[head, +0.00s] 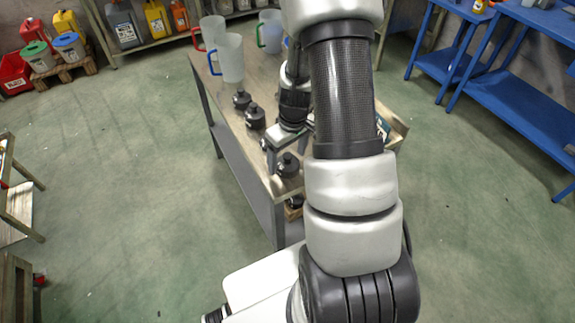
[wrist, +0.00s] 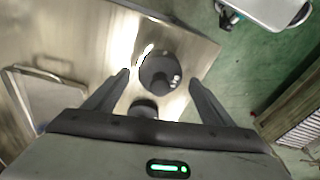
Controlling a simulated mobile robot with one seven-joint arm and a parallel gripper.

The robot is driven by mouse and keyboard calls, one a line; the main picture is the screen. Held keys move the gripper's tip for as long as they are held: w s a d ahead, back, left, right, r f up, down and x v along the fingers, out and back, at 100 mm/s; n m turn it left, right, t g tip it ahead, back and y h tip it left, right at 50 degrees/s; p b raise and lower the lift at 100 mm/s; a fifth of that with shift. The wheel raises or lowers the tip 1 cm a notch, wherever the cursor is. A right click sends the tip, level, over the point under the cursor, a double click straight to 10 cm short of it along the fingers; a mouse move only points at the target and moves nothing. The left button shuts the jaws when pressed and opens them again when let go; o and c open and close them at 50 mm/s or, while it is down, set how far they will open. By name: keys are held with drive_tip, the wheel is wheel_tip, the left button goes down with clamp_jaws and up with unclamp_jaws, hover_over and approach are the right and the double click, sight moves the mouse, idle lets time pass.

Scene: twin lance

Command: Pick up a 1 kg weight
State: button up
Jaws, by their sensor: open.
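Several dark round weights with knobs on top stand on the metal-topped workbench (head: 225,88) in the head view. Two stand farther back, a back weight (head: 242,100) and a middle weight (head: 255,118); a near weight (head: 288,165) is by the front corner. My gripper (head: 284,148) is above the near weight. In the wrist view my gripper (wrist: 159,78) is open, with a dark round weight (wrist: 158,70) between and beyond its fingertips. Small pale marks show on it, too small to read. Another dark shape (wrist: 143,107) is partly hidden by my gripper body.
Clear jugs with coloured handles, such as the blue-handled jug (head: 231,58), stand at the bench's far end. A framed metal item (wrist: 62,95) lies at left in the wrist view. A blue bench (head: 520,75) stands at right; green floor is open around the workbench.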

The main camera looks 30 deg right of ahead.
drive_tip(key=c, duration=1.7)
drive_tip(key=shift+r, duration=0.1)
clamp_jaws()
drive_tip(key=shift+r, duration=0.15)
